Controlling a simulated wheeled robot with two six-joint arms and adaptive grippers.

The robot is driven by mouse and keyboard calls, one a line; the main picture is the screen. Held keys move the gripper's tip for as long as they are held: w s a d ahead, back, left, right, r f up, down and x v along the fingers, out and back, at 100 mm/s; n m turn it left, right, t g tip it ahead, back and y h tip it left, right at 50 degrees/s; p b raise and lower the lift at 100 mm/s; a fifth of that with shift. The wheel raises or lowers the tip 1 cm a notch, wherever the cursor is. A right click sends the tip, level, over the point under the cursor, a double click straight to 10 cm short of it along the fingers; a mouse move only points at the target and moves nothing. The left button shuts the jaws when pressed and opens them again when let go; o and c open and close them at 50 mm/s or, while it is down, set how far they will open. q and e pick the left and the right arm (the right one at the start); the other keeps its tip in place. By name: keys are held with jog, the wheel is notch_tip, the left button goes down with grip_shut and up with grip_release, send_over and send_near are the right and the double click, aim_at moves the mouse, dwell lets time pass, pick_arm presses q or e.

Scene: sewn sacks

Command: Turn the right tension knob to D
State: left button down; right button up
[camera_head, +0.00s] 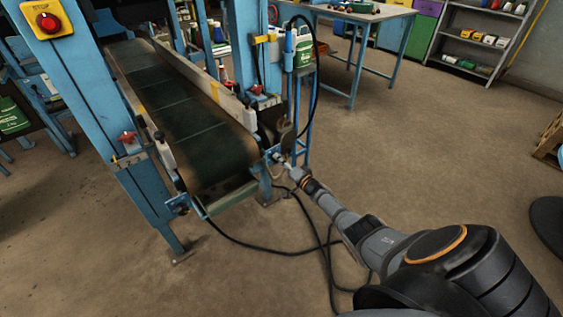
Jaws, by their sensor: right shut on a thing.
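The right tension knob (276,154) is at the near right corner of the conveyor, small and mostly hidden by my gripper. My right gripper (285,162) reaches in from the lower right and is shut on this knob. The knob's marks and its setting are too small to read. The conveyor (196,118) has a dark green belt in a blue steel frame. My left gripper is not in view.
Red knobs sit on the left post (127,137) and right side (257,90) of the frame. A black cable (262,250) loops over the floor below my arm. A workbench (378,14) and shelves (470,40) stand behind. The floor at right centre is clear.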

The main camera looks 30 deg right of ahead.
jog(key=shift+f, duration=0.15)
jog(key=o, duration=1)
jog(key=shift+o, duration=0.8)
jog(key=s, duration=1.2)
jog(key=shift+d, duration=0.4)
